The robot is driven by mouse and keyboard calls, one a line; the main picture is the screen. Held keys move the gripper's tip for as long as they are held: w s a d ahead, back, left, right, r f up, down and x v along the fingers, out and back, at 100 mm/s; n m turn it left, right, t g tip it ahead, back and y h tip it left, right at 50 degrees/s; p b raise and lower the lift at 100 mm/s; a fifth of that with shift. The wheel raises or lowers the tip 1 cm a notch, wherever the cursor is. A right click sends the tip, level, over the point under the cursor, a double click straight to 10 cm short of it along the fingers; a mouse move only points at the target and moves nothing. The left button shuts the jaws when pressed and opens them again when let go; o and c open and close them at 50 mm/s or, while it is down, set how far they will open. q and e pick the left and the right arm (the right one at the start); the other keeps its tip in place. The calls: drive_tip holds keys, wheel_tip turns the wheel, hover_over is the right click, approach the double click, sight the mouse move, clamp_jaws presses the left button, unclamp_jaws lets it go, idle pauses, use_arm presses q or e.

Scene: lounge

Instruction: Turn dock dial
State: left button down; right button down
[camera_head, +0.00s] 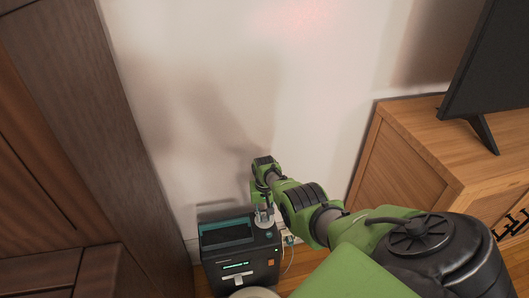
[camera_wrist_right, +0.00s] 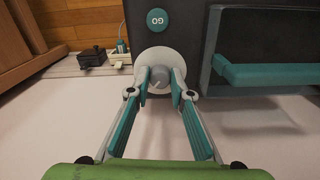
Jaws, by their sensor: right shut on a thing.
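The dock (camera_head: 240,255) is a dark box on the floor against the wall, with a lit green display on its front and a teal-edged slot on top. Its grey dial (camera_wrist_right: 160,82) sits on a white round plate in the right wrist view, near a teal GO button (camera_wrist_right: 158,20). My right gripper (camera_wrist_right: 160,78) is shut on the dial, one finger on each side. In the head view my right gripper (camera_head: 264,212) reaches down onto the right part of the dock's top, where the dial is mostly hidden. My left gripper is not in view.
A wooden cabinet (camera_head: 410,150) with a black screen (camera_head: 495,65) stands to the right. Dark wooden furniture (camera_head: 60,130) is on the left. A power strip (camera_wrist_right: 118,57) with a black plug (camera_wrist_right: 92,57) and a cable lie beside the dock.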

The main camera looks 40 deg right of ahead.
sight(265, 217)
drive_tip(key=shift+m, duration=0.6)
drive_tip(key=c, duration=1.8)
unclamp_jaws()
drive_tip(key=shift+c, duration=0.2)
drive_tip(key=shift+w+r, duration=0.1)
drive_tip(key=shift+r, duration=0.9)
wheel_tip(265, 217, up, 10)
drive_tip(key=shift+f, duration=0.1)
